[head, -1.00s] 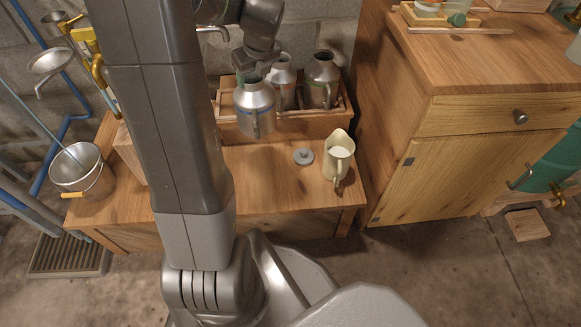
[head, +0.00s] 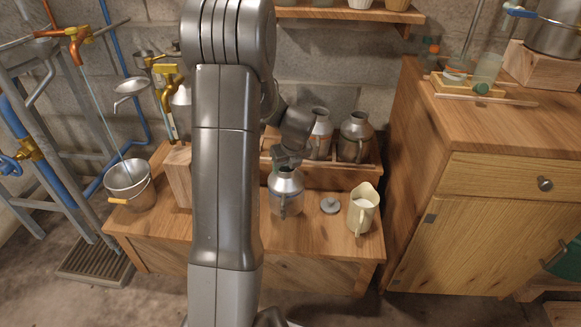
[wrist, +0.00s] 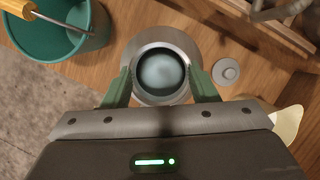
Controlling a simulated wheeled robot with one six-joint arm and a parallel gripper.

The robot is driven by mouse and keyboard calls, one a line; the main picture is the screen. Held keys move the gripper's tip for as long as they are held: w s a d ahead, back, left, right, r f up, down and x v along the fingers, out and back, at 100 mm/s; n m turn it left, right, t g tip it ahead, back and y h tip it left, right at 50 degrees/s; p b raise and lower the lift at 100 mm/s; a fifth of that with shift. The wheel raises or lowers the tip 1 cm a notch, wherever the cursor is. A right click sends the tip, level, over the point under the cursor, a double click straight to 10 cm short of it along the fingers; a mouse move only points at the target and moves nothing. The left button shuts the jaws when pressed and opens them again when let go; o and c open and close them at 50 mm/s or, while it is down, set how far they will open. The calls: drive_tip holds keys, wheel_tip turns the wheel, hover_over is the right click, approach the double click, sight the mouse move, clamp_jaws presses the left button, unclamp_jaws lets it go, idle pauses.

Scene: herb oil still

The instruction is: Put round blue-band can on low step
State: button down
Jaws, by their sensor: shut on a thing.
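The round metal can (head: 286,190) with a dull bluish band and a side handle is in my gripper (head: 287,164), at the front of the wooden low step (head: 325,232). Its base is on or just above the wood; I cannot tell which. In the wrist view, the can's round open mouth (wrist: 160,72) lies between the green fingers of my gripper (wrist: 160,80), which are shut on it from both sides. My arm hides the left part of the step in the head view.
A grey lid (head: 330,206) and a cream jug (head: 362,208) stand close right of the can. A wooden crate with other metal cans (head: 356,136) is behind. A metal bucket (head: 130,185) is at left, a cabinet (head: 480,215) at right. The wrist view shows a teal bucket (wrist: 95,35).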

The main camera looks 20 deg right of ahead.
sight(287, 177)
wheel_tip(287, 177, down, 5)
drive_tip(key=shift+f+b, duration=0.1)
drive_tip(key=shift+b, duration=1.05)
drive_tip(key=c, duration=0.6)
unclamp_jaws()
drive_tip(key=shift+f, duration=0.15)
drive_tip(key=shift+o, duration=0.2)
drive_tip(key=p+v, duration=0.4)
drive_tip(key=v, duration=0.8)
drive_tip(key=shift+s+a, duration=0.1)
